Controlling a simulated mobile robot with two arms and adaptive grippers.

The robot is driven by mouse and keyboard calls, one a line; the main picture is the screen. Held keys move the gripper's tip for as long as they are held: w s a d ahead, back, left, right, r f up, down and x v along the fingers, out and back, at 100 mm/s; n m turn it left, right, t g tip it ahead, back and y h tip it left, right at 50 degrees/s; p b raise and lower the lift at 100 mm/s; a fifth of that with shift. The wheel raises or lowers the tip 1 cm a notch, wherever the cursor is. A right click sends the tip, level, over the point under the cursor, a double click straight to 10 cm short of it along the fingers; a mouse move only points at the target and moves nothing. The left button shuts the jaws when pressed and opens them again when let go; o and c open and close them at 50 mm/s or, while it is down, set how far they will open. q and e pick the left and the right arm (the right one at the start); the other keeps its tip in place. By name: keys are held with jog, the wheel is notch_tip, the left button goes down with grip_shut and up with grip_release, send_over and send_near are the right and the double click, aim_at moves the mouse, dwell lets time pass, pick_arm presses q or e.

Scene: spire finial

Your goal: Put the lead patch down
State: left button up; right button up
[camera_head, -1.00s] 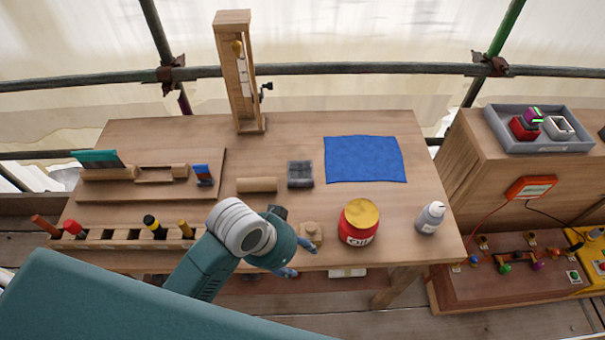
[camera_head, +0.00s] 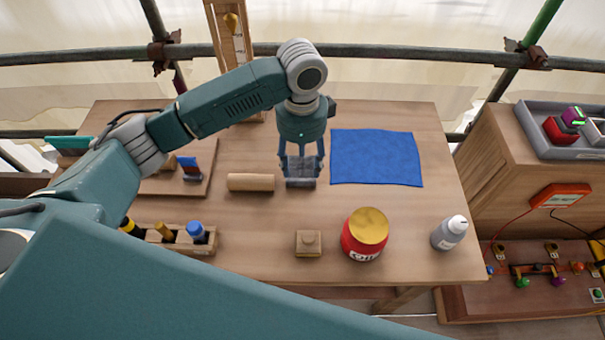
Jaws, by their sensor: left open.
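A small dark grey square piece (camera_head: 301,183) lies on the wooden workbench (camera_head: 255,260), left of the blue cloth (camera_head: 375,158). It may be the lead patch, but I cannot tell for sure. My left gripper (camera_head: 301,177) points down over it, open, with one finger at each side. The fingers hide part of the piece, and I cannot tell whether they touch it. My right gripper is not in view.
A wooden roller (camera_head: 250,182) lies just left of the grey piece. In front stand a small wooden block (camera_head: 308,243), a red jar with a gold lid (camera_head: 365,234) and a grey bottle (camera_head: 449,232). A tool rack (camera_head: 180,241) sits front left.

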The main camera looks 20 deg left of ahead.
aim_at(301, 183)
pick_arm(q)
notch_tip(301, 183, down, 3)
jog(key=shift+s+f, duration=0.1)
jog(key=shift+f, duration=0.05)
notch_tip(301, 183, down, 5)
jog(key=shift+a+r+p, duration=0.1)
jog(key=shift+a+p, duration=0.05)
jog(key=shift+p, duration=0.85)
jog(key=shift+f, duration=0.35)
jog(key=shift+w, duration=0.2)
grip_shut()
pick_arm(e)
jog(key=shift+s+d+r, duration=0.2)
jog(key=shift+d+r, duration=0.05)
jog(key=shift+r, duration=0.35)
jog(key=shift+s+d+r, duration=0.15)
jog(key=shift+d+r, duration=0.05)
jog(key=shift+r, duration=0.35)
